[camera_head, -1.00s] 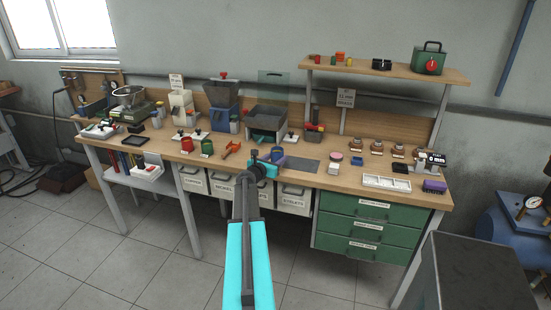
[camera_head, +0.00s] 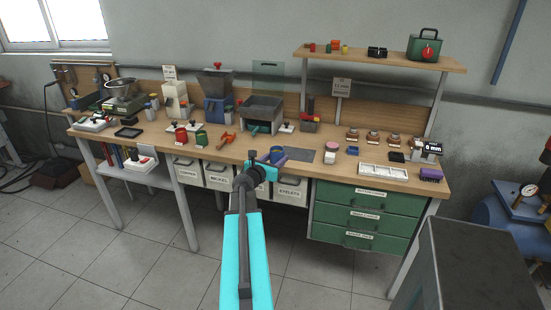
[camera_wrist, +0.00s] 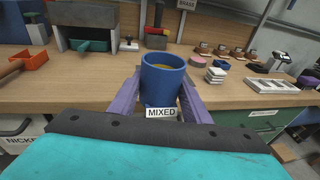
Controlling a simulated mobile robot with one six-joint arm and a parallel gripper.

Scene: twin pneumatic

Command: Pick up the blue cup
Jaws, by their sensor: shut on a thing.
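A red cup (camera_head: 181,135) and a green cup (camera_head: 201,139) stand to the left, near an orange scoop (camera_head: 227,140). White blocks (camera_head: 330,156) and a white tray (camera_head: 383,170) lie to the right. A grey cabinet (camera_head: 461,270) stands at front right.

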